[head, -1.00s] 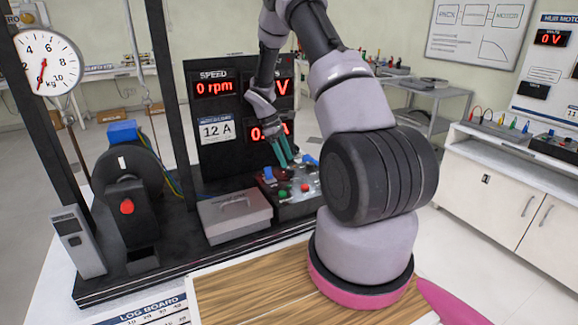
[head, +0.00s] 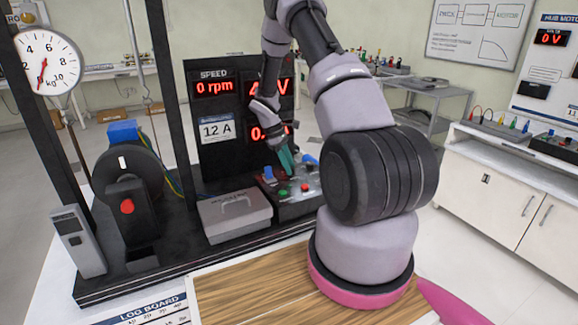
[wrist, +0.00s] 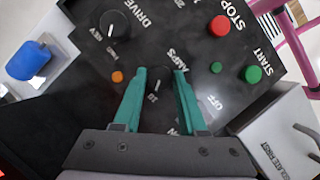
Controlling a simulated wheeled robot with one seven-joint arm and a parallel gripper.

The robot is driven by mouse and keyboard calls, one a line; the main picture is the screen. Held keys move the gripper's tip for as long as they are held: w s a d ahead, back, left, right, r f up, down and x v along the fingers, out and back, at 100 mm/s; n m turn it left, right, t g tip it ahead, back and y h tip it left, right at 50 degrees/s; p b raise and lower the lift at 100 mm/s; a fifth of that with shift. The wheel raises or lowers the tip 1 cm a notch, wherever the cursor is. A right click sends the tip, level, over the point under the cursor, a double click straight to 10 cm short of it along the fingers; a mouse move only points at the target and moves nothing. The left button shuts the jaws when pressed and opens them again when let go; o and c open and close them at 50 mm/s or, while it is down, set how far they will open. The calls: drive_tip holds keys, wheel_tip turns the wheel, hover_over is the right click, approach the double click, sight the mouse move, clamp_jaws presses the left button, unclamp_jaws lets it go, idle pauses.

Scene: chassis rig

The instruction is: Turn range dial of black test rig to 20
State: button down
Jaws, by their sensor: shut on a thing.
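The black test rig's control box (head: 298,208) stands at the rig's front, with coloured buttons on top. In the wrist view, a dark dial (wrist: 158,76) with a white pointer line sits beside the AMPS lettering, between my fingertips. I take it as the range dial. My gripper (wrist: 159,80) has teal fingers shut on it from both sides. The fingers and palm hide part of its scale, and I cannot read the setting surely. In the head view my gripper (head: 286,160) reaches down to the box, and the dial cannot be made out.
Near the dial are a DRIVE knob (wrist: 115,27), a red STOP button (wrist: 220,26), a green START button (wrist: 253,74) and a blue terminal (wrist: 28,61). A grey lidded box (head: 235,214) stands left of the control box. Upright display panels rise behind.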

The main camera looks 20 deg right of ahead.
drive_tip(key=shift+m, duration=0.3)
drive_tip(key=m+y, duration=0.1)
drive_tip(key=m, duration=0.1)
drive_tip(key=m+g, duration=0.1)
drive_tip(key=m, duration=0.2)
drive_tip(key=shift+w+d+y, duration=0.1)
drive_tip(key=shift+d+y, duration=0.05)
drive_tip(key=shift+y, duration=0.25)
drive_tip(key=m+y, duration=0.2)
drive_tip(key=m, duration=0.4)
drive_tip(key=shift+d, duration=0.15)
drive_tip(key=shift+m, duration=0.3)
drive_tip(key=shift+c, duration=2.3)
unclamp_jaws()
drive_tip(key=v, duration=0.7)
drive_tip(key=shift+w+d+r, duration=0.15)
drive_tip(key=shift+w+r, duration=0.05)
